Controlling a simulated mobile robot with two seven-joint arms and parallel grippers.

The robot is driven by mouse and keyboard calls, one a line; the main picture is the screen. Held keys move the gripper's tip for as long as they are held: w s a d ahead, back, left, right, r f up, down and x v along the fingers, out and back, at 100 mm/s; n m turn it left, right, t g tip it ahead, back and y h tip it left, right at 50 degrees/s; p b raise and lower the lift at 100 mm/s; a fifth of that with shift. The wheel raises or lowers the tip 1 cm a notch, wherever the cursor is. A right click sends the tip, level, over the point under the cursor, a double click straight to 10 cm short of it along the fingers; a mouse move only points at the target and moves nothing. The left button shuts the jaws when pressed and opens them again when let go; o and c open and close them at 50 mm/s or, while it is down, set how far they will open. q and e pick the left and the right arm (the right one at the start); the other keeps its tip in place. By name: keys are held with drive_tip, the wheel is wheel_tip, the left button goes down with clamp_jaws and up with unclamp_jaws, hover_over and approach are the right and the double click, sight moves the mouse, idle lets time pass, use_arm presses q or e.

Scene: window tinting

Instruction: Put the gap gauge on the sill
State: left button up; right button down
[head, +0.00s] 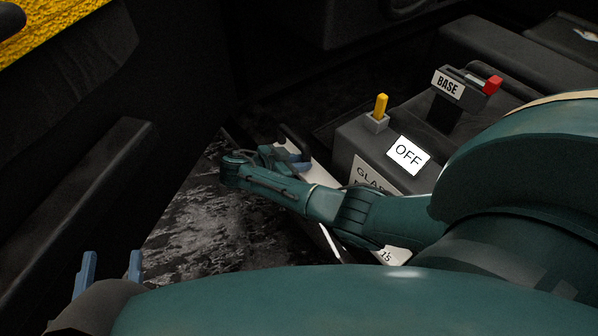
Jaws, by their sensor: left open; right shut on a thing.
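My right gripper (293,158) is at the end of the teal arm that reaches in from the right. Its blue fingers are small and partly covered by its own wrist. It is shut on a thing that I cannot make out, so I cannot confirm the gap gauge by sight. A pale, narrow strip (325,177) runs beside and below this gripper. I cannot tell whether it is the sill. My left gripper (110,267) is at the lower left, with its two blue fingers wide apart and nothing between them.
A grey box with an OFF label (408,154) holds a yellow upright piece (381,104). Behind it is a BASE block (448,84) with a red-ended piece (492,85). A dark ledge (85,190) lies at left. Mottled floor (195,225) is bare. My arm hides the lower right.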

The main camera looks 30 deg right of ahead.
drive_tip(key=shift+f+b, duration=0.65)
drive_tip(key=shift+f, duration=0.85)
drive_tip(key=shift+f, duration=0.15)
drive_tip(key=c, duration=1.2)
unclamp_jaws()
drive_tip(key=shift+c, duration=0.2)
drive_tip(key=shift+a+r, duration=0.25)
drive_tip(key=shift+a, duration=0.05)
drive_tip(key=p+v, duration=0.2)
drive_tip(key=v, duration=0.9)
drive_tip(key=shift+a+r, duration=0.1)
